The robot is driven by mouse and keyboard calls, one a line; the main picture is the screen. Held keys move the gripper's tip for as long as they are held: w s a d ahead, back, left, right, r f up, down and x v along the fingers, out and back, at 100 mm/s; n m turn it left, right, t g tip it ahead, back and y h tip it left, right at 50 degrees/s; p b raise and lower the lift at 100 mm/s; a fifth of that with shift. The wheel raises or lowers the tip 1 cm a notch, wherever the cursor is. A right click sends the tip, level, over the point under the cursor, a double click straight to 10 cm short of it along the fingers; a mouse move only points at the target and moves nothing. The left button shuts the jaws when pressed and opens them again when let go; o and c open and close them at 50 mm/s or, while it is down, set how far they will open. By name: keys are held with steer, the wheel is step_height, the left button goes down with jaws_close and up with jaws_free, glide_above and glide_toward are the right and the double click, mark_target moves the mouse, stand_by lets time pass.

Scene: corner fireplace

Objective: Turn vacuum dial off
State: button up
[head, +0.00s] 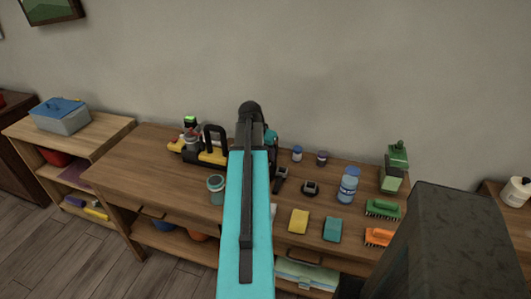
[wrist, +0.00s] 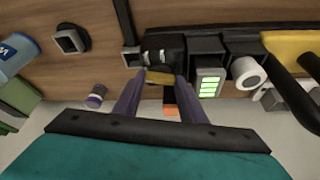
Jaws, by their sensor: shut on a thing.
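The vacuum (head: 207,157), yellow and black with a raised handle, lies on the wooden bench against the wall. In the wrist view its yellow body (wrist: 292,44) is at the right, with a lit green bar display (wrist: 208,83) beside a white round part. My gripper (wrist: 160,77) is shut on a small tan-yellow piece (wrist: 160,78) at the black end of the vacuum, which seems to be the dial. I cannot read its setting. In the head view my arm hides the fingertips and this end of the vacuum.
A blue-capped bottle (head: 348,188), a green bottle (head: 395,170), yellow (head: 299,221) and teal (head: 332,229) sponges and brushes (head: 383,209) stand right of my arm. A teal-lidded jar (head: 216,187) is close on its left. The bench's left part is clear.

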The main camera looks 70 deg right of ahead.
steer(key=shift+s+n+t, duration=0.1)
steer(key=shift+n+t, duration=0.4)
steer(key=shift+n, duration=0.8)
steer(key=o, duration=1.1)
steer(key=shift+c, duration=0.2)
steer(key=shift+r, duration=0.15)
steer(key=b+v, duration=0.2)
steer(key=v, duration=1.1)
steer(key=shift+a+r, duration=0.15)
steer(key=shift+a, duration=0.05)
steer(key=shift+s+r, duration=0.1)
